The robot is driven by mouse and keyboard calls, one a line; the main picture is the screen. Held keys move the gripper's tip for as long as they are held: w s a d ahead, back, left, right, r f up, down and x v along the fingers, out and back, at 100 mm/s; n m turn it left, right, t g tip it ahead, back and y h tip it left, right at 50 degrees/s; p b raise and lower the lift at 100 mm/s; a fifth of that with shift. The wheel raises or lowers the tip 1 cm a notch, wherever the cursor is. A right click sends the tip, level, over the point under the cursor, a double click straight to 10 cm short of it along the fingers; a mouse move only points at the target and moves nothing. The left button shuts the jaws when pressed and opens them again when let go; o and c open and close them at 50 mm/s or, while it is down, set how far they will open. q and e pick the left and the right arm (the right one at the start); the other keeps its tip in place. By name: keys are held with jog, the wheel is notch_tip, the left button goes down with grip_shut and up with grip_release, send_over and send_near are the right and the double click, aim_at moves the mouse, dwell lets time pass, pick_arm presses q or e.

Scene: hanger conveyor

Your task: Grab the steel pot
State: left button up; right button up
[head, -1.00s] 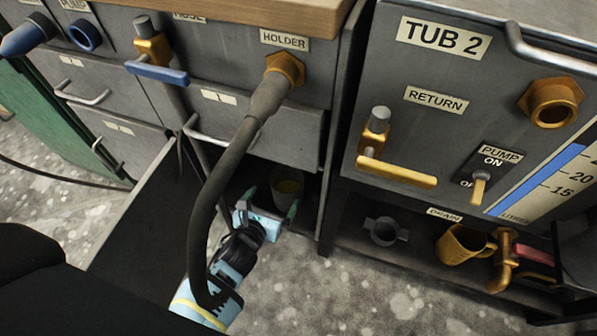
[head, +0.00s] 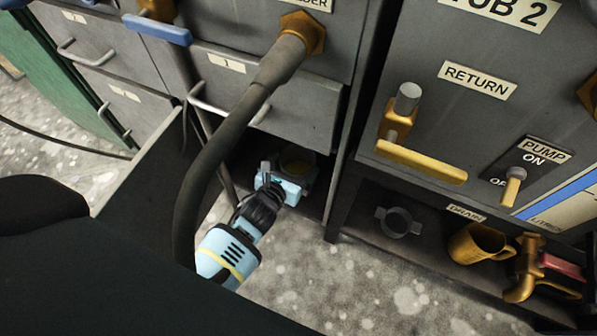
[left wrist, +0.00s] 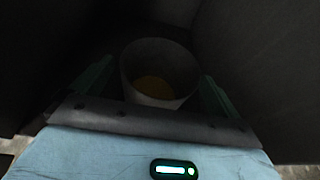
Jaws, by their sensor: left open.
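A round, grey, open-topped pot (left wrist: 158,93) with something yellow in its bottom stands inside the dark cabinet. It shows faintly in the head view (head: 298,157), mostly hidden by my left gripper. My left gripper (head: 290,172) reaches into the cabinet below the drawers. In the left wrist view its two green fingers (left wrist: 155,85) are spread, one on each side of the pot, with the pot between them. The gripper is open. Whether a finger touches the pot is too dark to tell. My right gripper is not in view.
A thick dark hose (head: 215,150) hangs across the left arm. An open cabinet door (head: 140,195) stands to the left. The shelf under Tub 2 holds a grey two-lugged round piece (head: 398,222) and a yellow mug (head: 476,243), beside a drain valve (head: 526,268).

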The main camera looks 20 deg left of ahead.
aim_at(305, 151)
pick_arm(q)
jog(key=b+x, duration=0.1)
jog(key=x, duration=0.2)
jog(key=shift+w+f, duration=0.1)
jog(key=shift+f, duration=0.15)
jog(key=c, duration=0.7)
jog(key=shift+r, duration=0.1)
jog(key=c, duration=0.8)
jog(key=shift+o, duration=0.2)
